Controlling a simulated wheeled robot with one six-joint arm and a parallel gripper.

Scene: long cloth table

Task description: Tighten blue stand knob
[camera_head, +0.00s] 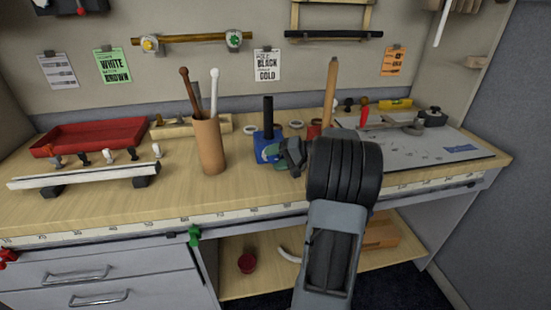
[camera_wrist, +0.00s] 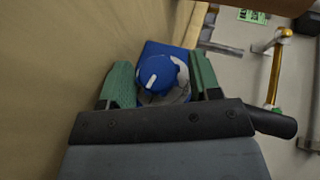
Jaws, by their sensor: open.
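The blue stand (camera_head: 260,136) sits on the wooden bench in the head view, with a black rod (camera_head: 268,115) rising from it. In the wrist view its blue body (camera_wrist: 152,48) lies behind a round blue knob (camera_wrist: 156,70) with a white pointer mark. My gripper (camera_wrist: 160,73) is open, with one green finger on each side of the knob. Whether either finger touches the knob I cannot tell. In the head view my gripper (camera_head: 272,152) is at the stand's front, and it hides the knob and part of the stand.
A brown cup with sticks (camera_head: 208,147) stands just left of the stand. A tall wooden rod (camera_head: 330,90) stands to the right, behind my arm. A red tray (camera_head: 90,138) and a white rail with several knobs (camera_head: 85,175) are at left. A grey board (camera_head: 430,148) covers the right.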

